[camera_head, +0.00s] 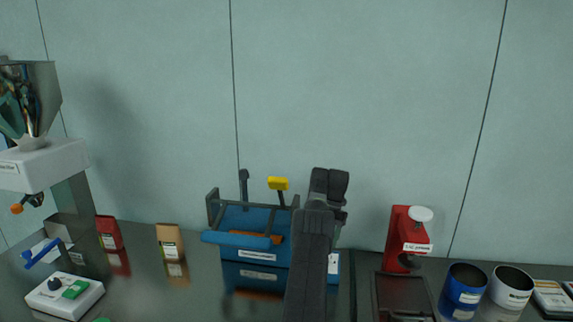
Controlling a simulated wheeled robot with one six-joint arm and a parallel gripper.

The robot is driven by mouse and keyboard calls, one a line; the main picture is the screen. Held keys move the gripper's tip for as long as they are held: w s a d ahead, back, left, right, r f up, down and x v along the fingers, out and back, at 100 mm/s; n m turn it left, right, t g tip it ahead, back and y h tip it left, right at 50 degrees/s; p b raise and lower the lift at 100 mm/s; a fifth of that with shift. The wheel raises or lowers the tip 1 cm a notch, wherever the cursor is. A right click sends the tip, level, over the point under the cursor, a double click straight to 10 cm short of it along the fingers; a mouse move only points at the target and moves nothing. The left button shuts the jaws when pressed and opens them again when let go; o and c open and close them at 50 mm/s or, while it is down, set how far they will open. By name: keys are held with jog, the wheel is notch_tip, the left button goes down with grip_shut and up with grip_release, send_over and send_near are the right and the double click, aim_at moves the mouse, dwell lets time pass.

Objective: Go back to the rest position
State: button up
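My dark arm (308,262) rises from the bottom edge at centre and bends at a joint near the top. Its far part folds down behind the near link, in front of the wall. My gripper's fingers do not show; they seem hidden behind my own arm. The blue vibrating sieve (254,248) stands just left of my arm and is partly covered by it. It has a dark frame, a blue tray and a yellow knob (278,183). I see nothing held, but the hidden part cannot be judged.
Red (109,233) and brown (169,240) packets stand near the wall. A red press-like device (398,238), dark tray (403,296), blue cup (463,290) and white cup (510,287) are at right.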

notch_tip(320, 180, down, 6)
jog(key=b, duration=0.5)
jog(key=shift+r, duration=0.2)
jog(key=shift+f+p, duration=0.5)
jog(key=shift+f, duration=0.45)
